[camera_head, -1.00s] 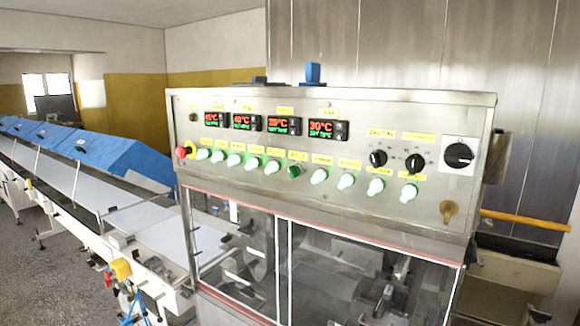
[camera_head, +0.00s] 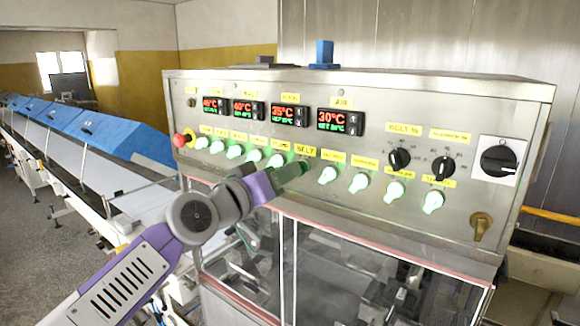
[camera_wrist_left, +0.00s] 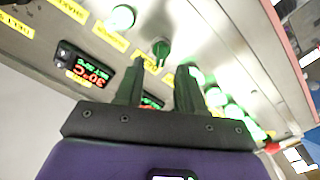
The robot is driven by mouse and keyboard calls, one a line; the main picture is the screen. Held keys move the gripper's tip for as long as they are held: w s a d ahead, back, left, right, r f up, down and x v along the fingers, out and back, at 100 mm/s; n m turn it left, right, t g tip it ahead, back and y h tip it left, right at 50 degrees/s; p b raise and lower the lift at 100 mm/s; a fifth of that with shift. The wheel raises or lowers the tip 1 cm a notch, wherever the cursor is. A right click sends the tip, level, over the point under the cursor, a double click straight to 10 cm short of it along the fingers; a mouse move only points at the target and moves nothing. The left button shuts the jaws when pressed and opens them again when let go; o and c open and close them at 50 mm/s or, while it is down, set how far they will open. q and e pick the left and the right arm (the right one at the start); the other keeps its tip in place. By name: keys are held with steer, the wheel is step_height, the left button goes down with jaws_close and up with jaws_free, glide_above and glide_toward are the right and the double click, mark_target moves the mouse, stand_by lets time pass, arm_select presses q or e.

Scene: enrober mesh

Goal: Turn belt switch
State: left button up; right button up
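The belt switch is a dark green knob (camera_wrist_left: 160,49) on the control panel (camera_head: 400,120), and it shows in the left wrist view just beyond my fingertips. In the head view my left gripper (camera_head: 292,172) is at the panel just below the yellow BELT label (camera_head: 305,151) and mostly hides the knob. In the left wrist view my left gripper (camera_wrist_left: 159,72) is open, one finger to each side of the knob's line. The fingers look short of the knob; I cannot tell whether they touch it. My right gripper is not in view.
Lit green knobs (camera_head: 328,175) flank the belt switch in a row. Temperature displays (camera_head: 284,115) sit above. A red stop button (camera_head: 182,139) is at the panel's left end. Clear windows (camera_head: 340,265) lie below, and a conveyor (camera_head: 90,175) runs to the left.

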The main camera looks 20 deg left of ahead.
arm_select(q)
steer(key=shift+p+x, duration=0.3)
steer(key=shift+x, duration=1.25)
steer(key=shift+a, duration=0.1)
jaws_close()
